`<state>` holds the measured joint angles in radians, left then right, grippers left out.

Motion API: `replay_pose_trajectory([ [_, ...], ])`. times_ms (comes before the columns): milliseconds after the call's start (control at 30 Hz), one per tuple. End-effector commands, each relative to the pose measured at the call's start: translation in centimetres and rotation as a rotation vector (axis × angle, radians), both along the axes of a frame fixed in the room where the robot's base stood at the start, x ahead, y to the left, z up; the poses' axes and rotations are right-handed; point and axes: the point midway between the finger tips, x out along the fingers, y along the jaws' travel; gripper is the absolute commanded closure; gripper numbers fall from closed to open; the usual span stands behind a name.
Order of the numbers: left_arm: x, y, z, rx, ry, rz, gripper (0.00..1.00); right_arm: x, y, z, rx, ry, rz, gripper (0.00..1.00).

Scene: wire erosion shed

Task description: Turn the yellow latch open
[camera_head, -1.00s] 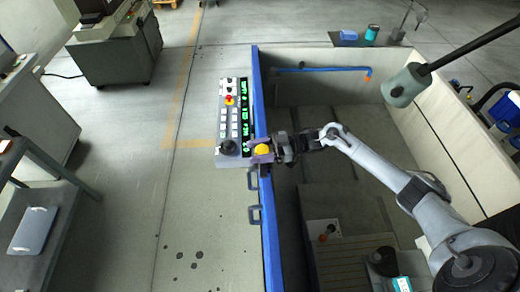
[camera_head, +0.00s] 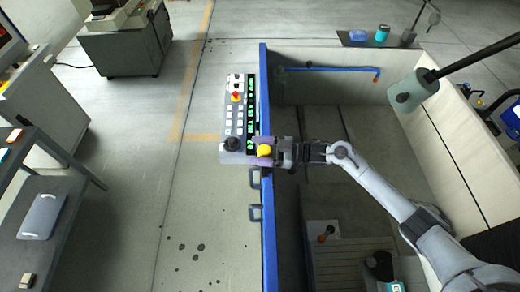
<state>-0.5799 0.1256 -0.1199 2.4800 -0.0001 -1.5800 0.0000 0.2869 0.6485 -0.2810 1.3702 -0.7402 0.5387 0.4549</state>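The yellow latch (camera_head: 264,151) shows as a small rounded yellow piece at the top of the blue-edged tank wall, just below the lower right end of the control panel. My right gripper (camera_head: 270,152) reaches in from the right over the tank, with its fingers around the yellow latch. A purple-grey finger part shows on either side of the yellow piece. The gripper hides part of the latch and its mount, and the exact contact is too small to make out. My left gripper is not in view.
The control panel (camera_head: 238,116) with a red knob and several buttons stands left of the blue tank edge (camera_head: 269,230). A grey cylinder on a dark rod (camera_head: 412,92) hangs over the tank.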

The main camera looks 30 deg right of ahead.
Motion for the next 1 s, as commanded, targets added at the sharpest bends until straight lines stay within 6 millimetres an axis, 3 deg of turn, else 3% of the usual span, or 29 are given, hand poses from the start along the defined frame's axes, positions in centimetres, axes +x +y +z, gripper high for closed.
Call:
replay_pose_trajectory([
  [267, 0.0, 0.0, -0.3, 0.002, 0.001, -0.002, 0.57, -0.5, -0.7, -0.2, -0.002, 0.001, -0.001, 0.26],
  [700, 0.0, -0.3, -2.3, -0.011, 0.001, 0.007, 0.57, -4.4, -6.5, -0.4, -0.003, 0.002, -0.001, 0.26],
  [1000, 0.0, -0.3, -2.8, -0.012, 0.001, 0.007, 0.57, -5.9, -8.8, -0.1, 0.000, 0.000, 0.000, 0.26],
])
